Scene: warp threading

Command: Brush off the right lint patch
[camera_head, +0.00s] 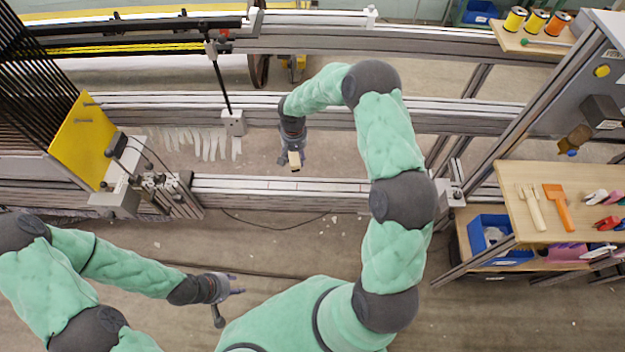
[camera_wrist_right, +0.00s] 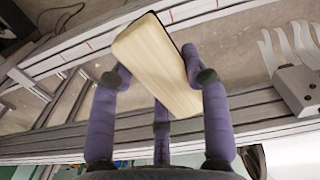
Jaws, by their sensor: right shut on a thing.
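My right gripper (camera_head: 292,155) is above the gap between the two front rails, just right of the picture's middle left. It is shut on a pale wooden block-like brush (camera_head: 295,160). In the right wrist view the brush (camera_wrist_right: 150,58) lies tilted between the fingers (camera_wrist_right: 162,78); its bristles are not clearly seen. The brush appears apart from the rails. My left gripper (camera_head: 232,288) is open and empty over the floor at the lower middle. I cannot make out a lint patch clearly in either view.
Pale strips (camera_head: 205,143) hang near a grey bracket (camera_head: 233,122) left of my right gripper. The front rail (camera_head: 280,186) runs below it. A yellow plate (camera_head: 83,140) stands at left. A wooden shelf (camera_head: 515,190) with tools is at right. Open floor lies in front.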

